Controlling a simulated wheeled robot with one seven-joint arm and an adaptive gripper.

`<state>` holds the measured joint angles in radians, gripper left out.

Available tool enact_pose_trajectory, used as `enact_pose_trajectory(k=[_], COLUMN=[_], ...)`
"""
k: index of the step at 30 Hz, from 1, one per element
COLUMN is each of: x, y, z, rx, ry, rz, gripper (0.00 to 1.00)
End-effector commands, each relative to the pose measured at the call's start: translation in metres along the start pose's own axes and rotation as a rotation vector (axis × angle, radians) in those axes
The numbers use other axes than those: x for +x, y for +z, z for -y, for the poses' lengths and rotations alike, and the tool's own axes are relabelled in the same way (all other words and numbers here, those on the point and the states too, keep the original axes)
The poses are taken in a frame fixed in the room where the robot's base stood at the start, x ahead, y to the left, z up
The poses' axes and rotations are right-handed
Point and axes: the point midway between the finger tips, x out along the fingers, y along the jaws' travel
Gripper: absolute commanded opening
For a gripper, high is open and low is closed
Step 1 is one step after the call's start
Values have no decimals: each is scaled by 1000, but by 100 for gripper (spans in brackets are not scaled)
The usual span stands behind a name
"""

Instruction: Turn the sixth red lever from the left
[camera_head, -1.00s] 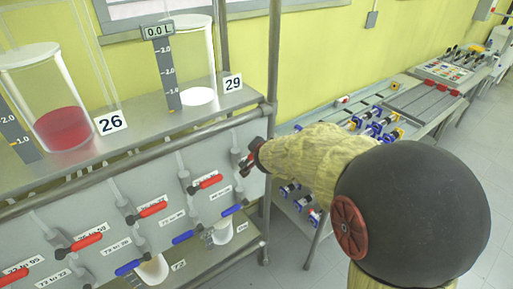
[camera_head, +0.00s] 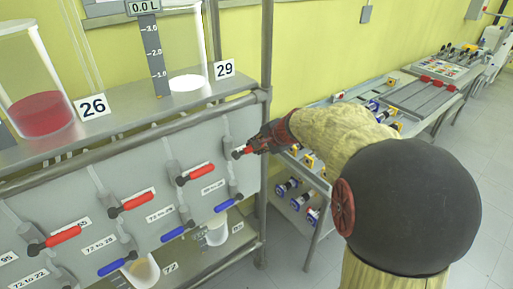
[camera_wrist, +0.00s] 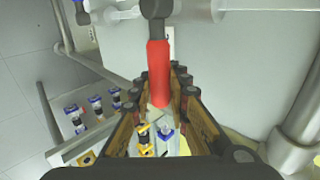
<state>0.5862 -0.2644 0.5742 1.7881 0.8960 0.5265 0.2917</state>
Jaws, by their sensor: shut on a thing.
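A row of red levers shows on the grey panel in the head view, among them levers at the left (camera_head: 54,237), middle (camera_head: 131,203) and right (camera_head: 195,174). My gripper (camera_head: 266,139) is at the rightmost red lever (camera_head: 243,152), near the panel's right edge. In the wrist view, this lever's red handle (camera_wrist: 158,65) lies between the fingers of my gripper (camera_wrist: 160,88), which are shut on it. Its dark pivot is at the top of that view. The row's left end is out of view, so I cannot count its place.
Blue levers (camera_head: 177,233) sit lower on the panel. A glass vessel with red liquid (camera_head: 42,116) stands on the shelf above. A bench with valves (camera_head: 418,97) is at the right.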

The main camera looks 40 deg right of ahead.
Motion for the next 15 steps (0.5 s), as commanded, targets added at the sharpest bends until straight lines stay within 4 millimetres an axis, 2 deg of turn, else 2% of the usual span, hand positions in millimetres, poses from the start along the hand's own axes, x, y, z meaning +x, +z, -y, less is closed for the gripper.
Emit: enact_pose_trajectory(k=[11,12,15], x=[1,1,1], y=[0,1,0], z=[-2,-2,-2], rx=[7,7,7], ry=[3,3,3], rz=[5,5,5], gripper=[0,18,24])
